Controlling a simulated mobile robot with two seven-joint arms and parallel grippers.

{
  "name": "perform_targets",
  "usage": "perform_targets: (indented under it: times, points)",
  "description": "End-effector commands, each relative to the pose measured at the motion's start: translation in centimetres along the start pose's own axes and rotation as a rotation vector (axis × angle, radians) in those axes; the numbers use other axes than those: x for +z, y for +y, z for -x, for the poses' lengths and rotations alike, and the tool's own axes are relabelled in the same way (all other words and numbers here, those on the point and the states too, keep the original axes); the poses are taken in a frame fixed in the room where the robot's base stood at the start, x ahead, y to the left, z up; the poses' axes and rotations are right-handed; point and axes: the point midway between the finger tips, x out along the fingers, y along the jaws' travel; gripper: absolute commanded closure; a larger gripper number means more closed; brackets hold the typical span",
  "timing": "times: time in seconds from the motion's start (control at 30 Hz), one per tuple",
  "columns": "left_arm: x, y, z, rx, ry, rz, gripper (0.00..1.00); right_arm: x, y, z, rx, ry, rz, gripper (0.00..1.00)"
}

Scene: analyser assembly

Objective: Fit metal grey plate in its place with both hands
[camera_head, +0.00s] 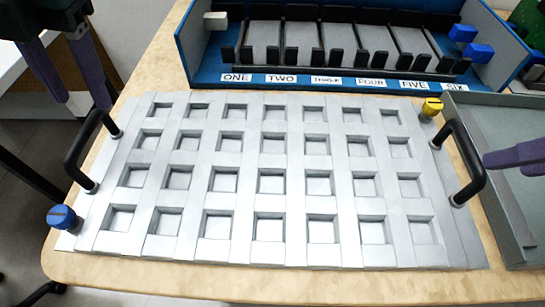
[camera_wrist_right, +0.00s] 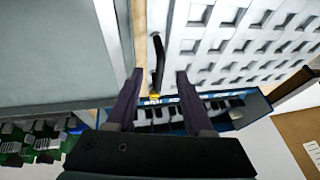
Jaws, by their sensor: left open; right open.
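The metal grey plate (camera_head: 245,180) lies flat on the wooden table and has rows of square openings. It has a black handle (camera_head: 85,150) at its left end and another (camera_head: 462,160) at its right end. My left gripper (camera_head: 84,101) is open above the left handle, with nothing between its fingers. My right gripper (camera_head: 487,162) is partly cut off at the picture's right edge, beside the right handle. In the right wrist view my right gripper (camera_wrist_right: 159,72) is open, and the black handle (camera_wrist_right: 158,60) shows between its fingertips, apparently not gripped.
Behind the plate stands a blue rack (camera_head: 215,82) with slots labelled ONE to SIX. A blue knob (camera_head: 62,217) is at the plate's front left corner and a yellow knob (camera_head: 431,107) at its back right. A grey tray (camera_head: 500,205) lies close on the right.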

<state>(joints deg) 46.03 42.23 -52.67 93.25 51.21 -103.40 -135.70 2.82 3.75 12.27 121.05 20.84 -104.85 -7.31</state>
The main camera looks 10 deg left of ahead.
Motion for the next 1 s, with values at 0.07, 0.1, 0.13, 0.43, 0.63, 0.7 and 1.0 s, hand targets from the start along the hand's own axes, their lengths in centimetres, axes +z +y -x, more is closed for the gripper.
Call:
perform_targets:
  times: [0.07, 0.1, 0.13, 0.43, 0.63, 0.7, 1.0]
  points:
    - [-0.1, 0.0, -1.6, 0.002, 0.004, 0.001, 0.49, 0.2, -0.1, -1.5, -0.002, -0.006, 0.0, 0.48]
    - [-0.1, 0.0, -2.2, 0.001, 0.005, 0.0, 0.49, 0.1, -0.1, -2.2, -0.004, -0.005, -0.001, 0.48]
    - [-0.1, 0.0, -2.7, 0.002, 0.004, 0.001, 0.49, 0.1, -0.1, -2.7, -0.004, -0.005, 0.0, 0.48]
    - [0.0, 0.0, -6.0, 0.0, 0.0, 0.0, 0.49, 0.0, 0.0, -6.0, 0.0, -0.001, 0.001, 0.48]
    - [0.0, 0.0, -6.3, 0.001, -0.001, 0.0, 0.49, 0.0, 0.0, -6.3, 0.001, 0.0, 0.002, 0.48]
    - [0.0, 0.0, -6.3, 0.001, -0.001, 0.0, 0.49, 0.0, 0.0, -6.3, 0.0, 0.0, 0.002, 0.48]
    - [0.0, 0.0, -6.3, 0.0, -0.001, 0.0, 0.73, 0.0, 0.0, -6.3, 0.0, -0.001, 0.002, 0.73]
